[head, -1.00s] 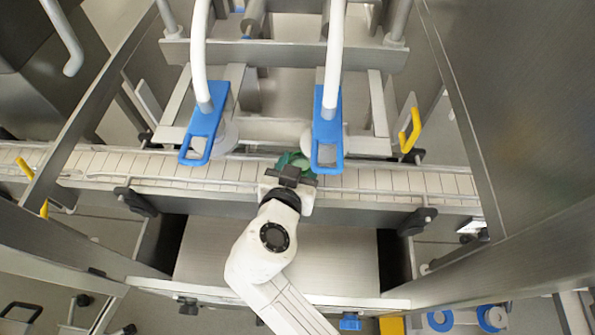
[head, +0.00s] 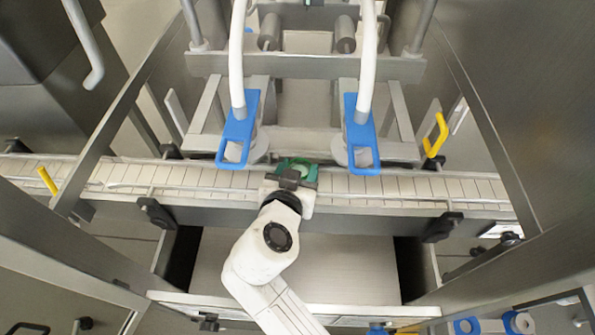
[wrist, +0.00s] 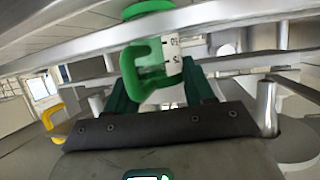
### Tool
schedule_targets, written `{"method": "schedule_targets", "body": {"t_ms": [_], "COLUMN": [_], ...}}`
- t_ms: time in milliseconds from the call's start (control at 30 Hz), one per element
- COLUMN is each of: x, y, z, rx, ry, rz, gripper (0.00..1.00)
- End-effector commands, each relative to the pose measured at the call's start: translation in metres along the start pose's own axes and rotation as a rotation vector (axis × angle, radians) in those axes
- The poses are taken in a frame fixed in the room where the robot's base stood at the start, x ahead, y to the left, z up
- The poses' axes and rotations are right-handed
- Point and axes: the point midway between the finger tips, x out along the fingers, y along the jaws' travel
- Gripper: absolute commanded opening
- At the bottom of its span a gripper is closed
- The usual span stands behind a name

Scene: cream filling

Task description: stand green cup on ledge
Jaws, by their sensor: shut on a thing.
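The green cup (head: 297,167) is at my gripper's tip, over the conveyor between the two blue nozzle holders in the head view. In the wrist view the green cup (wrist: 150,75) shows a thick curved handle and a white strip with dark markings. My gripper (head: 291,178) is shut on the cup, with its dark green fingers (wrist: 158,92) on either side of the handle. The gripper hides part of the cup in the head view. I cannot tell which surface is the ledge, or whether the cup touches the conveyor.
The slatted conveyor (head: 410,187) runs across behind a steel rail. Blue holders stand left (head: 237,135) and right (head: 361,130) of the cup. A bare flat panel (head: 300,270) lies nearer me, below the conveyor. Steel frame walls close in both sides.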

Motion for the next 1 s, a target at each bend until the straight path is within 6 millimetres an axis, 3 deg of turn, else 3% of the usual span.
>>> {"method": "schedule_targets", "body": {"t_ms": [100, 133, 400, 767, 1000], "x": [0.000, 0.000, 0.000, -0.005, -0.044], "y": [0.000, 0.000, 0.000, -0.001, -0.001], "z": [0.000, 0.000, 0.000, 0.001, 0.002], "rx": [0.000, 0.000, 0.000, 0.000, 0.000], "ry": [0.000, 0.000, 0.000, 0.001, 0.002], "rz": [-0.001, -0.001, -0.001, -0.002, -0.004], "gripper": [0.20, 0.55, 0.81, 0.83, 0.83]}}
